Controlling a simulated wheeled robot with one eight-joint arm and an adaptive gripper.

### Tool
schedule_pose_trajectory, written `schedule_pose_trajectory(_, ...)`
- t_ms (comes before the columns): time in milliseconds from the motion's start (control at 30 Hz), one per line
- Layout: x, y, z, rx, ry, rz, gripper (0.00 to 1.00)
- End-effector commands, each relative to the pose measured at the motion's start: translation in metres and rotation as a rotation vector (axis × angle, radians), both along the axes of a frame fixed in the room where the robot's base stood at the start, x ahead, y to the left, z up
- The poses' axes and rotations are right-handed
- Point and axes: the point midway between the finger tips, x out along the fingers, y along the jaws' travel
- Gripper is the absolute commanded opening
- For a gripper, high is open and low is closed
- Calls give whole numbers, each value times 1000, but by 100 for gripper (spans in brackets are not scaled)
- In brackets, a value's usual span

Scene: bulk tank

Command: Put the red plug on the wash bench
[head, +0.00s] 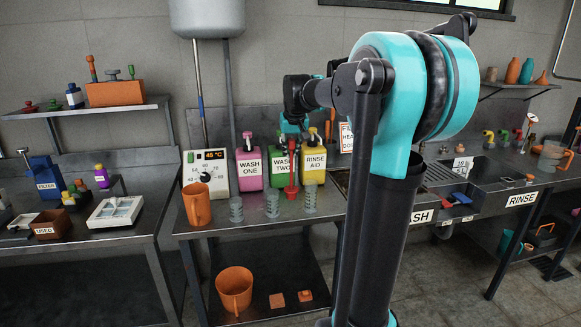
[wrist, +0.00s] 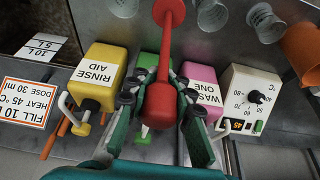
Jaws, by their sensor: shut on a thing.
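The red plug, a red rod with a thicker knob at each end (wrist: 163,55), is held between the green fingers of my gripper (wrist: 160,100) in the wrist view. My gripper is shut on its near knob, and the rod runs away from the fingers. In the head view the plug (head: 291,190) hangs about upright in front of the green WASH TWO container (head: 280,165). I cannot tell whether its lower end touches the bench. The wash bench (head: 330,207), the metal bench with a WASH label on its front edge, lies beneath it.
A pink WASH ONE container (head: 249,168) and a yellow RINSE AID container (head: 314,163) flank the green one. Clear beakers (head: 272,205) and an orange jug (head: 197,204) stand near the front. A white control box (head: 205,172) is at left. A sink (head: 490,170) is at right.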

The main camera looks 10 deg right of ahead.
Motion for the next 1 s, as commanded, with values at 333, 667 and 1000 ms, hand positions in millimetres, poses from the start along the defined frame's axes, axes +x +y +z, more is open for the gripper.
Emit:
schedule_pose_trajectory(333,1,0,-29,0,0,0,0)
schedule_pose_trajectory(667,0,0,-51,0,0,0,0)
schedule_pose_trajectory(1000,0,0,-53,0,0,0,36)
